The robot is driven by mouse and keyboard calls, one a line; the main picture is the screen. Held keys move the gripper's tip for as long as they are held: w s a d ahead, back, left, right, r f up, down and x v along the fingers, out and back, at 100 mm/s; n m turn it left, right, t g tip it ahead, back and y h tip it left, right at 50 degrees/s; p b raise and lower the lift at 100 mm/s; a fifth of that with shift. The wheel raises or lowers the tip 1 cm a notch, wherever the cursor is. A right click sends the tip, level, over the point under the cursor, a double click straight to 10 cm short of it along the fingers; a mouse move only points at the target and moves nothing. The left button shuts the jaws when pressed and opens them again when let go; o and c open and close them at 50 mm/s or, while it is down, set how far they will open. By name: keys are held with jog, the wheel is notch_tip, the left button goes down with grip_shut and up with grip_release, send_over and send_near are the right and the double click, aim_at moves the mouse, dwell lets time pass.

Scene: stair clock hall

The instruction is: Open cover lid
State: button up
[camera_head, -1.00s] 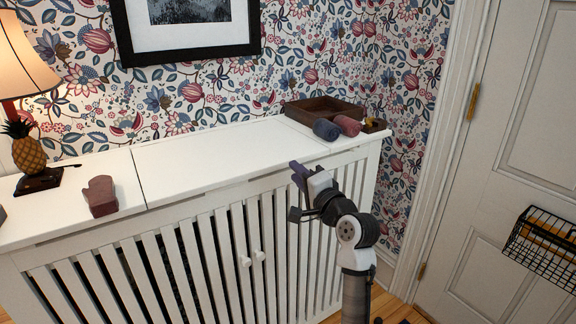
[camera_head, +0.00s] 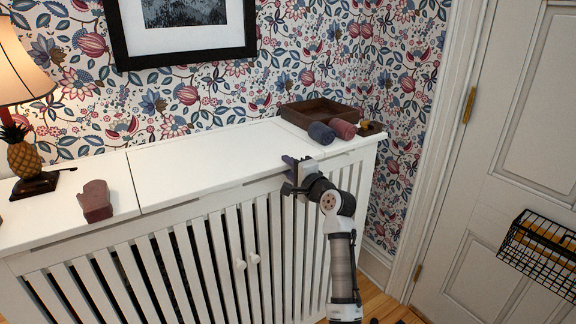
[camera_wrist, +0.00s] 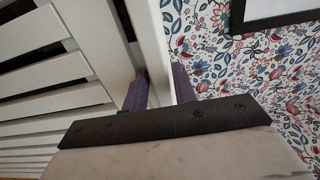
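The white cover lid (camera_head: 205,158) lies flat and closed on top of the slatted white cabinet. A seam marks its left end. My gripper (camera_head: 287,174) is at the lid's front edge, toward its right end. In the wrist view my gripper (camera_wrist: 160,92) has its two purple fingers apart, one on each side of the lid's white edge (camera_wrist: 153,45). A gap shows between the fingers, and I cannot tell whether either one touches the lid. The contact spot is partly hidden by the gripper in the head view.
A brown tray (camera_head: 316,112), a blue roll (camera_head: 321,132) and a pink roll (camera_head: 343,129) sit right of the lid. A mauve mitten-shaped object (camera_head: 95,201) and a pineapple figure (camera_head: 27,160) stand left of the seam. A wire basket (camera_head: 540,247) hangs on the door.

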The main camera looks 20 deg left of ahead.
jog(key=shift+w+a, duration=0.2)
jog(key=shift+a, duration=0.05)
grip_shut()
jog(key=shift+r, duration=0.1)
